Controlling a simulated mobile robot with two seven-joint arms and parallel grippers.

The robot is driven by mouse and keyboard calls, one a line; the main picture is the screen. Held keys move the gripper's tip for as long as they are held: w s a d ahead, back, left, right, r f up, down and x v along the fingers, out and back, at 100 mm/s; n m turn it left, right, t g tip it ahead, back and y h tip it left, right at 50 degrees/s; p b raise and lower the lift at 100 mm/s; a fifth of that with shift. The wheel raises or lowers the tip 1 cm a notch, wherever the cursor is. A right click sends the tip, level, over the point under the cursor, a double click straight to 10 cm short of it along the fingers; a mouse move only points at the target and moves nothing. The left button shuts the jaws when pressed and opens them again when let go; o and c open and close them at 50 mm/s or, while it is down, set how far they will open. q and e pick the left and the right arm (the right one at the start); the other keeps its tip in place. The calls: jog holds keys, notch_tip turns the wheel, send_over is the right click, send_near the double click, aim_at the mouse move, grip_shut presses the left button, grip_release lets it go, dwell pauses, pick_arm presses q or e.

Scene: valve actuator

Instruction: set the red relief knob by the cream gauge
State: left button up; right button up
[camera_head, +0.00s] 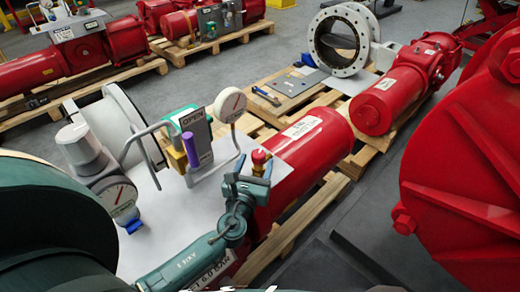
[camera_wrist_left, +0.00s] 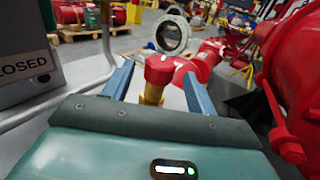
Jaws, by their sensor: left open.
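The red relief knob (camera_head: 259,157) sits on a brass stem at the right side of the white panel; it also shows in the left wrist view (camera_wrist_left: 158,68). The cream gauge (camera_head: 230,104) stands on a bent pipe behind the knob, its face toward me, with a red needle slanting up to the right; its scale is too small to read. My left gripper (camera_head: 250,174) is open around the knob. In the left wrist view its two blue-grey fingers (camera_wrist_left: 157,88) stand either side of the knob and stem, with gaps on both sides. My right gripper is not in view.
A second, grey-rimmed gauge (camera_head: 118,198) is at the panel's left. A green and yellow OPEN indicator box (camera_head: 195,135) and purple cylinder (camera_head: 190,149) stand left of the knob. A red actuator cylinder (camera_head: 305,140) lies behind; a large red flange (camera_head: 470,180) fills the right.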

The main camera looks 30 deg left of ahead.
aim_at(258, 152)
pick_arm(q)
jog(key=x, duration=0.5)
jog(key=shift+w, duration=0.15)
jog(key=shift+c, duration=0.6)
jog(key=c, duration=0.9)
jog(key=shift+o, duration=0.2)
jog(key=shift+n+g+y, duration=0.3)
jog(key=shift+n+y, duration=0.5)
jog(key=shift+y, duration=0.4)
jog(key=shift+a+n+g+y, duration=0.2)
jog(key=shift+n+g+y, duration=0.4)
jog(key=shift+y, duration=0.4)
jog(key=o, duration=1)
